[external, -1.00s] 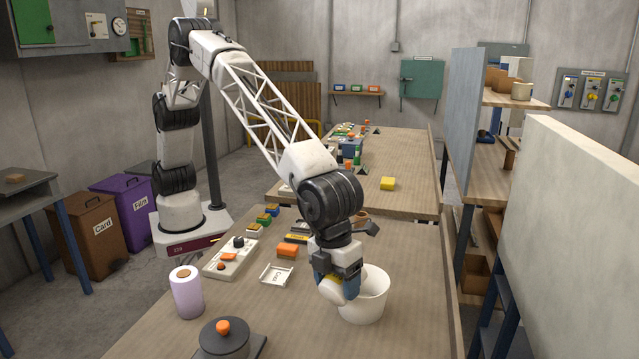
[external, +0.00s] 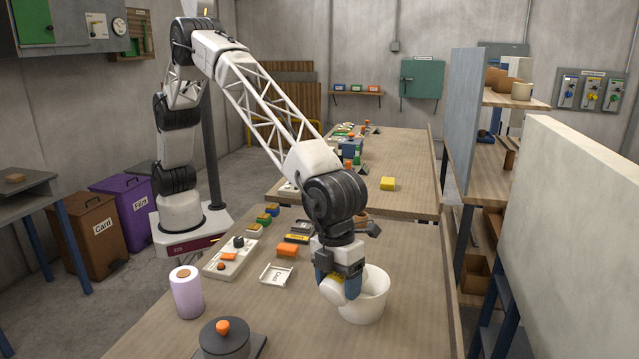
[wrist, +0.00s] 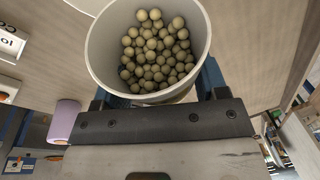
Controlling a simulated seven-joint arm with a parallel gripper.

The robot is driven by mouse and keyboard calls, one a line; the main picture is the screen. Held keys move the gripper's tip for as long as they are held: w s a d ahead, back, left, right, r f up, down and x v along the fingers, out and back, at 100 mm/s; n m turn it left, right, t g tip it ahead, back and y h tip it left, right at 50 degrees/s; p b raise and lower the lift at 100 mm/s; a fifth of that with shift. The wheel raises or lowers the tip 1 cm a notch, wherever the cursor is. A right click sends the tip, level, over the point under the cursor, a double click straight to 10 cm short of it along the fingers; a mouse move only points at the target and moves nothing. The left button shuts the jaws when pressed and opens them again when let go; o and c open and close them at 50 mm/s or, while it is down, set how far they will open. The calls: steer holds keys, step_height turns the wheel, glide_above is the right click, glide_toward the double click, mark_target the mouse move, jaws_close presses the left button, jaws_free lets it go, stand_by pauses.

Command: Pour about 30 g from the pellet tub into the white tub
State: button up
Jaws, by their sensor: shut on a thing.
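My gripper (external: 337,279) points down over the near bench, its blue fingers shut on the pellet tub (external: 331,291). In the wrist view my gripper (wrist: 157,92) holds the off-white pellet tub (wrist: 98,58) between its fingers, with many round beige pellets (wrist: 155,55) inside. The held tub looks tilted in the external view, where its mouth and pellets do not show. The larger white tub (external: 366,299) stands upright on the bench, just right of the held tub and partly behind it. Its contents are hidden, and I cannot tell whether the two tubs touch.
A lilac roll (external: 187,293) and a dark round pot with an orange knob (external: 224,340) stand on the near bench at left. The bench right of the white tub is clear.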

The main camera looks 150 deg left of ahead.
steer(key=shift+s+a+r+t+h+p, duration=0.15)
steer(key=shift+s+a+r+h+p, duration=0.1)
steer(key=shift+a+h+p, duration=0.2)
steer(key=shift+s+a+r+t+h+p, duration=0.1)
steer(key=shift+a+r+t+h+p, duration=0.05)
steer(key=shift+a+r+h+p, duration=0.2)
stand_by(1.6)
steer(key=shift+s+a+r+t+h+p, duration=0.1)
steer(key=shift+a+r+t+h+p, duration=0.2)
steer(key=shift+h, duration=0.4)
steer(key=shift+s+a+r+t+h+p, duration=0.1)
steer(key=shift+a+r+t+h+p, duration=0.2)
steer(key=shift+h, duration=0.4)
stand_by(3.0)
steer(key=shift+w+d+f+g+y, duration=0.15)
steer(key=shift+d+f+g+y, duration=0.2)
steer(key=shift+y, duration=0.4)
steer(key=shift+w+d+f+g+y, duration=0.15)
steer(key=shift+f+g+y, duration=0.25)
steer(key=shift+y, duration=0.35)
